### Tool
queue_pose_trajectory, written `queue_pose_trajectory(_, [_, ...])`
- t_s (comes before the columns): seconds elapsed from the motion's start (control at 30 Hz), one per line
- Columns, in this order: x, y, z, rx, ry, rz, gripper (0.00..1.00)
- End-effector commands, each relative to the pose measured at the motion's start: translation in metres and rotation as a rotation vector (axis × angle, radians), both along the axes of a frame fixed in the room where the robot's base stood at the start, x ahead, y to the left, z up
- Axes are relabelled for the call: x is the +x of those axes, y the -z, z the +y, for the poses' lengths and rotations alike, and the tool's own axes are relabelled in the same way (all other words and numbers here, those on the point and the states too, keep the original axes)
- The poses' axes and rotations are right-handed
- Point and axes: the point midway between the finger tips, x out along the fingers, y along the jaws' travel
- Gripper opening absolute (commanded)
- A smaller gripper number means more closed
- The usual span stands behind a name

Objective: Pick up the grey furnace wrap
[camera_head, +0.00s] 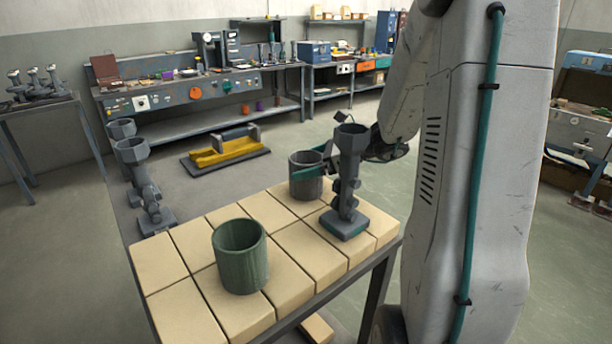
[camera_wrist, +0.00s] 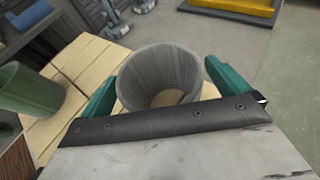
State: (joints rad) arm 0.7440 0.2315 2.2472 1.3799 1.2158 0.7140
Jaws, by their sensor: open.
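The grey furnace wrap (camera_head: 304,187) is an open-topped, hollow cylinder standing upright on the tan block-topped table (camera_head: 161,262). In the wrist view the wrap (camera_wrist: 161,62) is between the two teal fingers of my gripper (camera_wrist: 161,78), one on each side. The fingers are apart. A narrow gap shows at the right finger; I cannot tell whether the left one touches. In the head view my wrist is partly hidden behind a dark grey stand.
A green open cylinder (camera_head: 240,268) stands at the table's front. A dark grey stand with a cup-shaped top (camera_head: 349,185) stands close to the right of the wrap. Similar grey stands (camera_head: 140,180) are beyond the table's left. A yellow piece on a dark base (camera_head: 225,152) lies on the floor behind.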

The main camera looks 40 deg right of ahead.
Motion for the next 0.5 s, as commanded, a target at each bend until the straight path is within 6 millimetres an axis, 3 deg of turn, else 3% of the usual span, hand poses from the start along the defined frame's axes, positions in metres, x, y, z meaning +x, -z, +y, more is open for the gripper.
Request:
queue_pose_trajectory(0.23, [0.0019,0.0009,0.0017,0.000,0.000,0.000,1.00])
queue_pose_trajectory(0.27, [0.0018,0.0008,0.0017,0.000,0.000,0.000,0.94])
queue_pose_trajectory(0.4, [0.0018,0.0008,0.0016,0.000,0.000,0.000,0.56])
queue_pose_trajectory(0.5, [0.0018,0.0007,0.0016,0.000,0.000,0.000,0.55])
